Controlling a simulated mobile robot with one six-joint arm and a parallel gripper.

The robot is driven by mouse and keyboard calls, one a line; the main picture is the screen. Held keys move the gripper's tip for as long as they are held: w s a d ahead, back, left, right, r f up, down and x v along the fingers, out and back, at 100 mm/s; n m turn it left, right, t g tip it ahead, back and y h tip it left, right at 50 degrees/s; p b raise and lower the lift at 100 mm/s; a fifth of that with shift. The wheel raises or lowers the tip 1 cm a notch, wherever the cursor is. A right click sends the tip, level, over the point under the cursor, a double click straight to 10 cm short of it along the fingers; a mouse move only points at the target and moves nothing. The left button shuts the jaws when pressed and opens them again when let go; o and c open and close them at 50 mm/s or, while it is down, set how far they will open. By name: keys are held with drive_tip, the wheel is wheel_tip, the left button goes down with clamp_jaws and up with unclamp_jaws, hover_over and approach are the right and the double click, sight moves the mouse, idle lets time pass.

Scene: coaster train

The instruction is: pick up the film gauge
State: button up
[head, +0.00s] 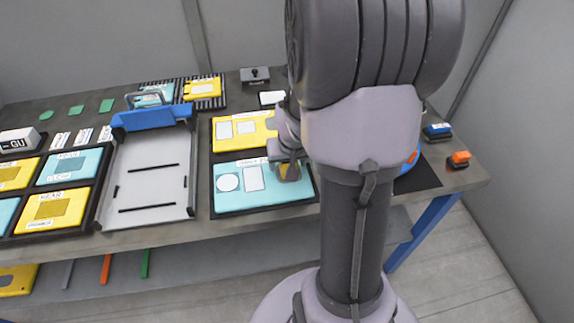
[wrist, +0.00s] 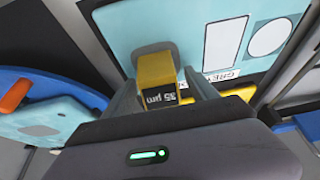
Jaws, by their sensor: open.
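The film gauge (wrist: 158,72) shows in the wrist view as a yellow block with a dark label reading "35 µm", upside down in the picture. It is over the light blue panel (wrist: 215,50). My gripper (wrist: 165,88) is open, with a finger on either side of the gauge; whether either finger touches it I cannot tell. In the head view my gripper (head: 287,160) is low over the right part of the light blue panel (head: 235,198), and the gauge is mostly hidden there.
A yellow panel (head: 226,142) lies behind the light blue one. A grey tray (head: 150,190) with a blue bar (head: 150,118) stands to the left. My arm hides part of the table.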

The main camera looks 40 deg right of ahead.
clamp_jaws()
drive_tip(key=shift+r, duration=0.1)
